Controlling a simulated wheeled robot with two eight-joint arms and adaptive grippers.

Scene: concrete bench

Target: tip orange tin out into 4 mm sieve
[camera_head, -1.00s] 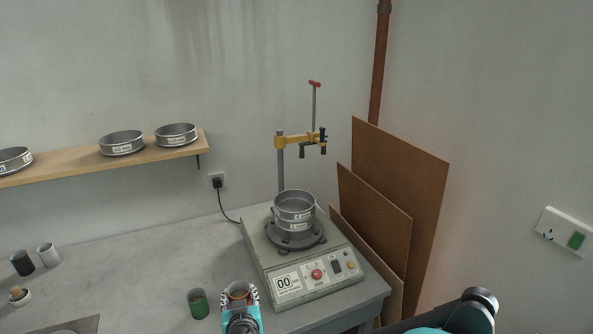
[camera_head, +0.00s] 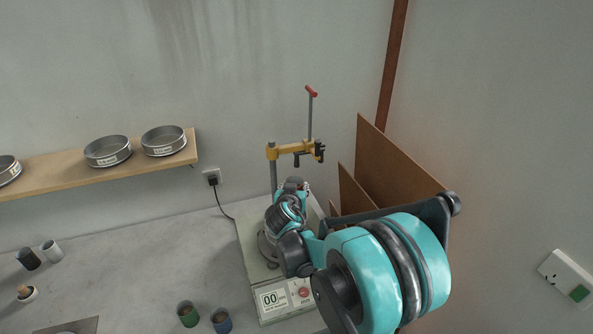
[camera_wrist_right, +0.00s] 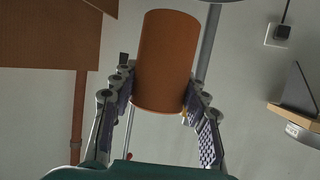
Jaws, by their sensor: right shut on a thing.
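In the right wrist view the orange tin (camera_wrist_right: 166,55) is between the two fingers of my right gripper (camera_wrist_right: 158,88), which is shut on its sides. The room looks upside down in that view, so my wrist is rolled over. The tin's mouth and contents cannot be seen. In the head view my right arm reaches over the sieve shaker (camera_head: 247,240) and hides the tin and the sieve stack. Only part of the shaker's dark round plate (camera_head: 267,252) shows beside the arm. My left gripper is not in view.
A yellow clamp (camera_head: 290,149) on a post stands behind the arm. A green tin (camera_head: 187,314) and a blue tin (camera_head: 221,321) stand left of the shaker. Brown boards (camera_head: 400,165) lean at the right. A shelf (camera_head: 100,170) holds several sieves.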

